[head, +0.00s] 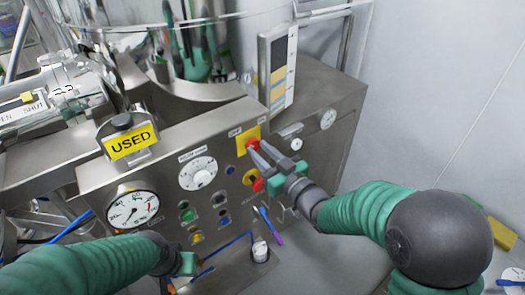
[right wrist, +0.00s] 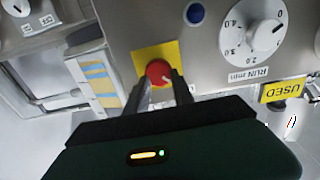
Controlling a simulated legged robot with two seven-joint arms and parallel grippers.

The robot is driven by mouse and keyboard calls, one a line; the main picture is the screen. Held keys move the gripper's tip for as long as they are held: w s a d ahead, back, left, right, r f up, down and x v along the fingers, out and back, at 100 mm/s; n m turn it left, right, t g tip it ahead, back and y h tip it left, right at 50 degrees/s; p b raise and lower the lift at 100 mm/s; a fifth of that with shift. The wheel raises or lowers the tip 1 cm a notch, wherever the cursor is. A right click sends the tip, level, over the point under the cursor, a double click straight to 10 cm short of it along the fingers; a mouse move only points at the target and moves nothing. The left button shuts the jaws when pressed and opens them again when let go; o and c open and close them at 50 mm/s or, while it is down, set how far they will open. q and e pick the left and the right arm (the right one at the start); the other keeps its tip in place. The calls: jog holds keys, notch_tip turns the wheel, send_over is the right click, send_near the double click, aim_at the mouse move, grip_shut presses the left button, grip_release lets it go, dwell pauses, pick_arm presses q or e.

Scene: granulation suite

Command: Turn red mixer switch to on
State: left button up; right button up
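The red mixer switch (head: 252,143) is a round knob on a yellow square plate on the steel control panel. A small label that looks like OFF sits above its left side in the head view. In the right wrist view the red knob (right wrist: 158,71) shows just beyond the fingertips, with a pale mark on its lower right. My right gripper (head: 257,153) is at the knob, its two fingers apart and one to each side; whether they touch it I cannot tell. My left gripper (head: 182,263) is low in front of the panel, its fingers not clear.
The panel also carries a white dial (head: 198,173), a pressure gauge (head: 133,209), several small buttons and a yellow USED sign (head: 131,142). A second red knob (head: 257,184) is just below the right fingers. A striped chart panel (head: 278,70) stands behind.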

jog(key=shift+a+r, duration=0.1)
jog(key=shift+a, duration=0.25)
jog(key=c, duration=0.5)
grip_shut()
jog(key=shift+w+d, duration=0.1)
jog(key=shift+d, duration=0.15)
jog(key=shift+a, duration=0.1)
